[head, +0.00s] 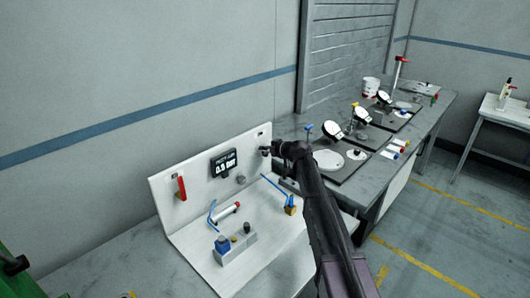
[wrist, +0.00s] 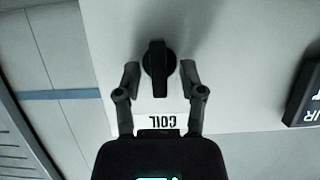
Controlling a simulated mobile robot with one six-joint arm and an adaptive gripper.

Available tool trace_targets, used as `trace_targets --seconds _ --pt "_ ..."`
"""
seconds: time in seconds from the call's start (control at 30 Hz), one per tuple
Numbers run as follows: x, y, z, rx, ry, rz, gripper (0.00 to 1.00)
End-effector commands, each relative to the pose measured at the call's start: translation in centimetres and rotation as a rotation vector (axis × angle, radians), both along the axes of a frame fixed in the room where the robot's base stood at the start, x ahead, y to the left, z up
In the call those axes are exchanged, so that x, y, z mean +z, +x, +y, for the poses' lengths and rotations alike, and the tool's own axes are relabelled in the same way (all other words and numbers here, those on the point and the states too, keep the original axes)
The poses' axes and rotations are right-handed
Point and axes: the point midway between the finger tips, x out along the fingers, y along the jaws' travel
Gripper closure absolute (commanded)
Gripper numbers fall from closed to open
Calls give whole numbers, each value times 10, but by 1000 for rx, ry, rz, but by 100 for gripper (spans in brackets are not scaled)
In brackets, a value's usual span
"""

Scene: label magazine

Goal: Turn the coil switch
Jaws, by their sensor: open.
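The coil switch (wrist: 157,68) is a black rotary knob with a raised bar handle, on a white panel. In the wrist view its bar stands upright in the picture, above a label that reads "COIL" upside down. My gripper (wrist: 159,78) is open, with one finger on each side of the knob and visible gaps between the fingers and the bar. In the head view my gripper (head: 266,151) is at the right part of the upright white panel (head: 200,172); the switch is too small to make out clearly there.
A black pressure display (head: 223,163) hangs left of my gripper, with a red lever (head: 181,188) farther left. A grey knob (head: 240,180) sits below the display. Blue hoses, a cylinder and a valve block (head: 237,247) occupy the base. A cluttered grey bench (head: 437,101) extends right.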

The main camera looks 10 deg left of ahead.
Motion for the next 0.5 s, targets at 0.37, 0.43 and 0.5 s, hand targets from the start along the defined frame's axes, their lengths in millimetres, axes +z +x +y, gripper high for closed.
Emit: trace_targets --seconds 0.37,0.43,0.5 --pt "0 0 0 -1 0 0 84" --pt "0 0 0 -1 0 0 100" --pt "0 0 -1 -1 0 0 100"
